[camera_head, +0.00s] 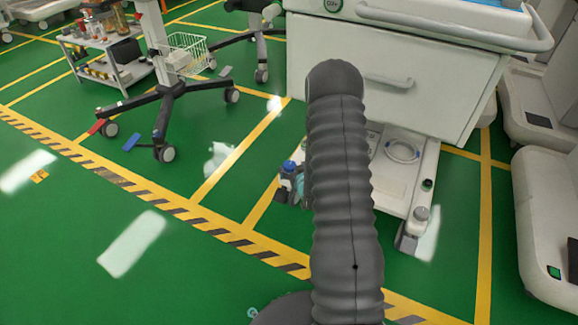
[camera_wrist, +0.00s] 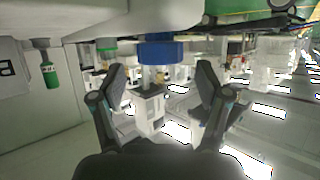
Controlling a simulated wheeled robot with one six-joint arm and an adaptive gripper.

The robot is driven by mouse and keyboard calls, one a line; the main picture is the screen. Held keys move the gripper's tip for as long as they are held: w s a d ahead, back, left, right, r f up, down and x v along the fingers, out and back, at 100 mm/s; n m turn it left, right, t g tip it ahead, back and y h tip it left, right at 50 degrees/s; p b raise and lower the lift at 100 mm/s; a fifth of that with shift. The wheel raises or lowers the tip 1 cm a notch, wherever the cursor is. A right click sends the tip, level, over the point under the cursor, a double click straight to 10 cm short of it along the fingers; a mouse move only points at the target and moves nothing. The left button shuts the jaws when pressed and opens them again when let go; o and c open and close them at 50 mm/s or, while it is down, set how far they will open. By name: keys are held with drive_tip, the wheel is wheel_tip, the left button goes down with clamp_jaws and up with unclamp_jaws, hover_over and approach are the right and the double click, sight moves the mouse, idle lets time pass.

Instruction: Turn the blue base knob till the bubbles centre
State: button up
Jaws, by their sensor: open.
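In the wrist view, a blue knob (camera_wrist: 161,49) sits at the top centre, under a pale body, with a narrower stem below it. My gripper (camera_wrist: 161,76) is open, its two dark fingers apart on either side of the stem's line and lower in the picture than the knob. I cannot tell whether either finger touches anything. In the head view, a small blue part (camera_head: 289,165) shows low beside the white cart, left of my dark ribbed arm; I cannot tell if it is the same knob. My gripper is hidden there. No bubbles can be made out.
A white cart (camera_head: 395,75) with a drawer handle stands behind my arm. A wheeled stand (camera_head: 170,88) and a small shelf trolley (camera_head: 110,60) are at the upper left.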

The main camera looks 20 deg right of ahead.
sight(290, 166)
drive_tip(key=shift+x, duration=2)
drive_tip(key=c, duration=1.2)
